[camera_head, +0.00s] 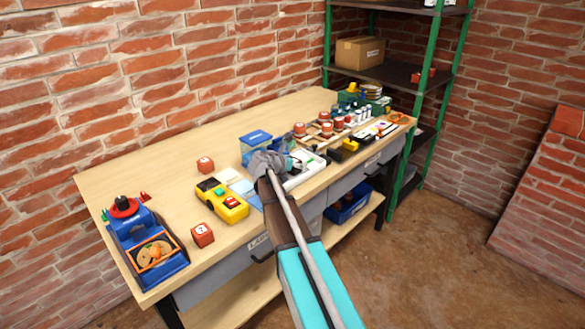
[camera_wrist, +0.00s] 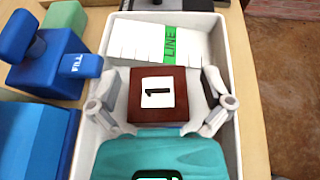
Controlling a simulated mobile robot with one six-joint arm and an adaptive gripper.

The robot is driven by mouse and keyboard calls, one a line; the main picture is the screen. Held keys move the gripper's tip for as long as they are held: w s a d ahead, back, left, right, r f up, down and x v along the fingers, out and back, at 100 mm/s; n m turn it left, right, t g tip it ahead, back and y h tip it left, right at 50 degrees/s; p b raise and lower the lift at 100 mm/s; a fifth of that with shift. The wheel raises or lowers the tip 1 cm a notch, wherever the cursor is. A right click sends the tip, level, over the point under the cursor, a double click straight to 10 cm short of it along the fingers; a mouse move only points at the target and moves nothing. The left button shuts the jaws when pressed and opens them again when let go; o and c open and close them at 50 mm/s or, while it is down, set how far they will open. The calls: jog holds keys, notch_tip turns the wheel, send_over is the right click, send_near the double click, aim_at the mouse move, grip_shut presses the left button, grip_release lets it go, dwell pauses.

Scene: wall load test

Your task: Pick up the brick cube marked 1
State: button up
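The brick cube marked 1 (camera_wrist: 158,113) is reddish brown with a white label on top. In the wrist view it sits inside a white tray (camera_wrist: 246,120), label facing up. My gripper (camera_wrist: 160,98) is open, with one grey finger on each side of the cube and a small gap showing on both sides. In the head view my gripper (camera_head: 268,164) is over the workbench by the white tray (camera_head: 306,178); I cannot make out the cube marked 1 there.
White blocks with a green LINE label (camera_wrist: 170,42) lie beyond the cube in the tray. On the bench (camera_head: 150,180) are a cube marked 2 (camera_head: 202,235), another red cube (camera_head: 205,165) and a yellow device (camera_head: 228,206).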

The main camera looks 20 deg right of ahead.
jog(key=c, duration=1.2)
jog(key=shift+r, duration=0.2)
jog(key=shift+r+p, duration=0.75)
jog(key=shift+p, duration=0.2)
jog(key=shift+s+d+r+p, duration=1.45)
jog(key=shift+s+r+p, duration=0.35)
jog(key=shift+r+p, duration=0.05)
jog(key=shift+s+d+r+p, duration=1.5)
jog(key=shift+s+r+p, duration=0.35)
jog(key=shift+s+d+r+p, duration=1.45)
jog(key=shift+s+r+p, duration=0.35)
jog(key=shift+r+p, duration=0.05)
